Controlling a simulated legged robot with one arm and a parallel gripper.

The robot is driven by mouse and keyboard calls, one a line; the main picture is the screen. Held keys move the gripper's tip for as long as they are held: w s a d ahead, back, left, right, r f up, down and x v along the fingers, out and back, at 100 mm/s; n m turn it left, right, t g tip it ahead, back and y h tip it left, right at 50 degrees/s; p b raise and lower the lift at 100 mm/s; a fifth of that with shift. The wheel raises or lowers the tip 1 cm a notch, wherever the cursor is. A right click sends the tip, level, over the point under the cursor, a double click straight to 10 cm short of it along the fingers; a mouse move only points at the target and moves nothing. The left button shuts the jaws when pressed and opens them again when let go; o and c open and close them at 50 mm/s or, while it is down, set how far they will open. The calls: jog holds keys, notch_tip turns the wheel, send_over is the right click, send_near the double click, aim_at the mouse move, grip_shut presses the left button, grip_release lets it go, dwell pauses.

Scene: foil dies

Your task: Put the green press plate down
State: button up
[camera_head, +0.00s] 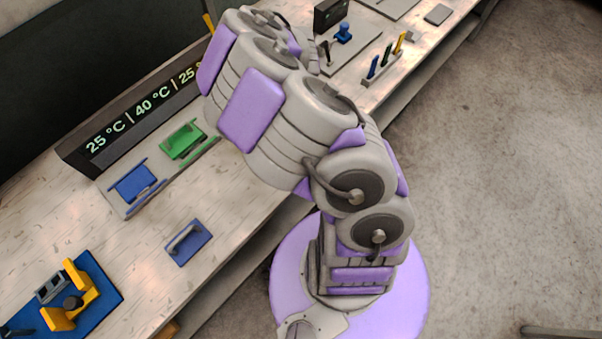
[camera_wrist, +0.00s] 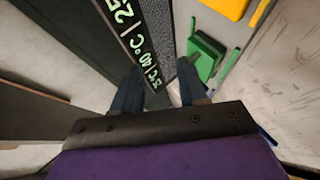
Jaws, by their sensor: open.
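The green press plate (camera_head: 182,140) sits in a slot of the row below the temperature display. In the wrist view the green plate (camera_wrist: 205,57) is at upper right, with a green bar beside it. My gripper (camera_wrist: 160,77) is open and empty, its two dark blue fingers spread in front of the display's lower end. The green plate is beyond the right finger, apart from it as far as I can tell. In the head view my arm hides the gripper.
The temperature display (camera_head: 140,110) stands behind the plates. A blue plate (camera_head: 135,184) sits left of the green one, and another blue plate (camera_head: 188,243) lies nearer the bench edge. A yellow plate (camera_wrist: 228,8) shows in the wrist view. A yellow-and-blue fixture (camera_head: 80,290) stands at lower left.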

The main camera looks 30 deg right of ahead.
jog(key=w+d+r+m+t+h, duration=0.35)
jog(key=w+d+r, duration=0.2)
jog(key=d, duration=0.25)
jog(key=s+d+r+m+h, duration=0.8)
jog(key=d+r+m+h, duration=0.3)
jog(key=d+r, duration=0.1)
jog(key=s+a+f+m+g+y, duration=0.1)
jog(key=s+a+f+m+g, duration=0.1)
jog(key=s, duration=1)
jog(key=s+a+f+m+g+y, duration=0.2)
jog(key=s+a+m+g, duration=0.2)
jog(key=s+a+g, duration=0.3)
jog(key=s+a+f+m+g+y, duration=0.2)
jog(key=s+a, duration=0.6)
jog(key=s, duration=1)
jog(key=shift+m+g, duration=0.95)
jog(key=shift+g, duration=0.2)
jog(key=shift+w+d, duration=0.1)
